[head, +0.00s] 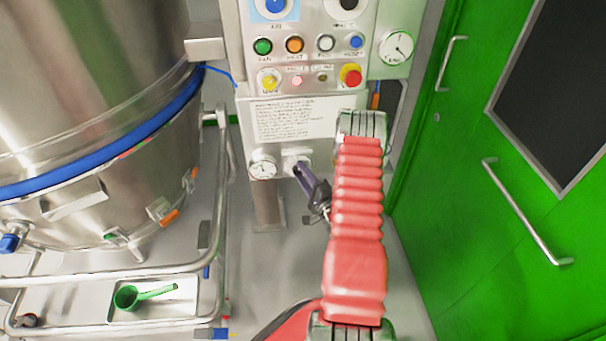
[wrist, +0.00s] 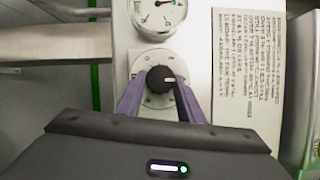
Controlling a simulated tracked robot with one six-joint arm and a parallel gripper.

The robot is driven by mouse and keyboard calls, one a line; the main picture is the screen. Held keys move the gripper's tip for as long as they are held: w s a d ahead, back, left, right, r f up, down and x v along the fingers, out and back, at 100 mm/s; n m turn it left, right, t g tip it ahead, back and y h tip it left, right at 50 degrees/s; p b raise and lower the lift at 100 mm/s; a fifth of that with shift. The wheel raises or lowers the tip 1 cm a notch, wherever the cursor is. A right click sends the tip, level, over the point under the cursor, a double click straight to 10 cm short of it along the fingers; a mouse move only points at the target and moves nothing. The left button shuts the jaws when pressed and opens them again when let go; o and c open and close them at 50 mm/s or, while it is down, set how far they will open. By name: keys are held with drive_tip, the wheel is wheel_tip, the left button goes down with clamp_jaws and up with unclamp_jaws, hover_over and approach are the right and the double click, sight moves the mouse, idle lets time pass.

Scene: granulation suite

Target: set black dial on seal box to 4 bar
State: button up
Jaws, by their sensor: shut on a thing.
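The black dial (wrist: 160,78) sits on a round pale plate on the seal box (wrist: 185,30). Its white mark points right in the wrist view. My gripper (wrist: 158,95) has its two purple fingers on either side of the dial, shut on it. In the head view my gripper (head: 304,172) reaches the lower part of the seal box (head: 284,125); the dial is mostly hidden there. A white pressure gauge (wrist: 157,12) is beside the dial, cut off at the top of the wrist view. It also shows left of the dial in the head view (head: 262,168); its reading is too small to tell.
A large steel vessel (head: 80,70) on a railed cart stands at left, with a green scoop (head: 140,295) in a tray. Buttons and a red knob (head: 350,76) are above on the panel. A green door (head: 500,190) with handles is at right.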

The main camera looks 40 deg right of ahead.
drive_tip(key=o, duration=0.7)
drive_tip(key=shift+s+f, duration=0.1)
drive_tip(key=shift+f, duration=0.1)
drive_tip(key=o, duration=0.4)
drive_tip(key=shift+r, duration=0.1)
drive_tip(key=shift+c, duration=0.2)
drive_tip(key=r+v, duration=0.1)
drive_tip(key=v, duration=1.2)
drive_tip(key=shift+s+f, duration=0.3)
drive_tip(key=shift+f, duration=0.2)
drive_tip(key=shift+a, duration=0.1)
